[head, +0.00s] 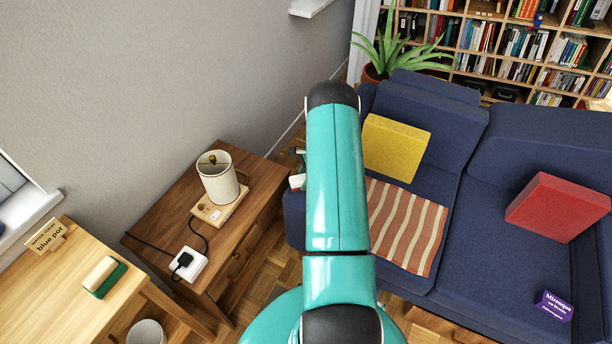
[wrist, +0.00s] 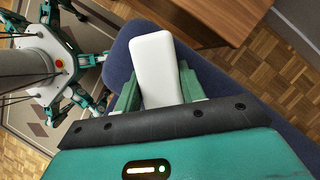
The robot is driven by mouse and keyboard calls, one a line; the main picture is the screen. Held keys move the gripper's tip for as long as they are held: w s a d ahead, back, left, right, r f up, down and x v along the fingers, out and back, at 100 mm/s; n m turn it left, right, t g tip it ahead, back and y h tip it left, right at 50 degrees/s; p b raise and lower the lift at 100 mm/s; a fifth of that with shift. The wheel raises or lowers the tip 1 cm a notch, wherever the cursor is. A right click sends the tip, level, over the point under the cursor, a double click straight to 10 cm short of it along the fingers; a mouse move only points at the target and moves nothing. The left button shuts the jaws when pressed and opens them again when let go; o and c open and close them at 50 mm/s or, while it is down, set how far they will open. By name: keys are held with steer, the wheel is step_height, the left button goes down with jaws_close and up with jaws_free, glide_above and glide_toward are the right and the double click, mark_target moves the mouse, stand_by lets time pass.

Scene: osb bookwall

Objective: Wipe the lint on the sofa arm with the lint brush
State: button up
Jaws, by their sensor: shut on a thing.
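My gripper (wrist: 157,88) is shut on a white, rounded block, which I take to be the lint brush (wrist: 156,58); its green fingers press on both sides. In the wrist view the brush is over the dark blue sofa arm (wrist: 118,62). I cannot tell whether the brush touches the fabric. No lint shows in either view; the brush and my gripper cover part of the arm's top.
A wooden cabinet (head: 262,205) with a lamp (head: 218,180) and a white socket box (head: 187,264) stands left of the sofa (head: 470,215). The sofa holds a yellow cushion (head: 395,148), striped cloth (head: 405,228), red cushion (head: 558,207) and purple box (head: 553,306). A green-and-cream block (head: 103,277) lies on the desk.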

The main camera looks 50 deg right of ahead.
steer(key=shift+s+a+f, duration=0.2)
steer(key=shift+a, duration=0.45)
steer(key=shift+d+r, duration=0.1)
steer(key=shift+r, duration=3)
steer(key=shift+r, duration=1.5)
